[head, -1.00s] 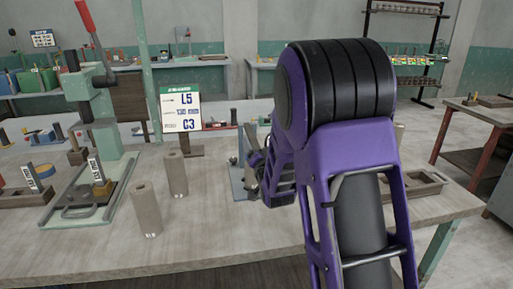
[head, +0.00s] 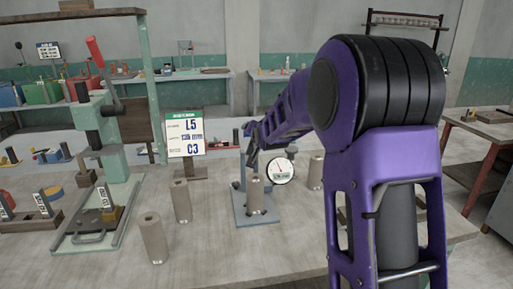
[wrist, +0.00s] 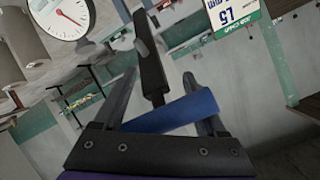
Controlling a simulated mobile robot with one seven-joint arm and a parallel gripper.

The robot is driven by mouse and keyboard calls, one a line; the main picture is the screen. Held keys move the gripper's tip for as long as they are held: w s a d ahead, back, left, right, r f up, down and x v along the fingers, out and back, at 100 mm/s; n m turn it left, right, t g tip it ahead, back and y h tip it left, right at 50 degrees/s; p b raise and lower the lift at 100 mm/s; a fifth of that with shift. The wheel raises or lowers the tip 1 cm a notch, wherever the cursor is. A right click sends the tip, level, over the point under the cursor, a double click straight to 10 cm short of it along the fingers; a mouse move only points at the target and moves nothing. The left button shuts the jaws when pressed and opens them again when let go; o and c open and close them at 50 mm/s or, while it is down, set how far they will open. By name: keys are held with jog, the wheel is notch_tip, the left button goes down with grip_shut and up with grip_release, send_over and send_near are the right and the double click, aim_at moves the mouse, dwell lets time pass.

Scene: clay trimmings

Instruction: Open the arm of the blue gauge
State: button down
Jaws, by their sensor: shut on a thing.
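The blue gauge stands on the table in the head view, with a flat blue base (head: 243,215), a blue upright and a round white dial (head: 280,168) with a red needle. My gripper (head: 250,140) is at the top of the gauge, left of the dial. In the wrist view, my gripper (wrist: 160,85) has a blue bar (wrist: 180,110), seemingly the gauge's arm, between its fingers, with a dark bar (wrist: 152,75) meeting it. The dial (wrist: 62,14) is at upper left. The exact contact is partly hidden.
Grey-brown cylinders stand at left (head: 181,200), front (head: 152,240) and right (head: 316,171) of the gauge. A sign (head: 185,133) reading L5 and C3 stands behind left. A green press (head: 100,140) with a red handle is further left. The table's front middle is clear.

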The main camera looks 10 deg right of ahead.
jog(key=shift+w+a+r, duration=0.2)
jog(key=shift+w+r, duration=0.45)
jog(key=shift+w, duration=0.25)
jog(key=shift+f, duration=0.1)
jog(key=shift+s+f, duration=0.15)
jog(key=shift+f, duration=0.1)
jog(key=shift+c, duration=1.8)
grip_release()
jog(key=shift+o, duration=1.6)
jog(key=shift+w, duration=0.25)
jog(key=shift+r, duration=0.15)
jog(key=shift+s, duration=0.1)
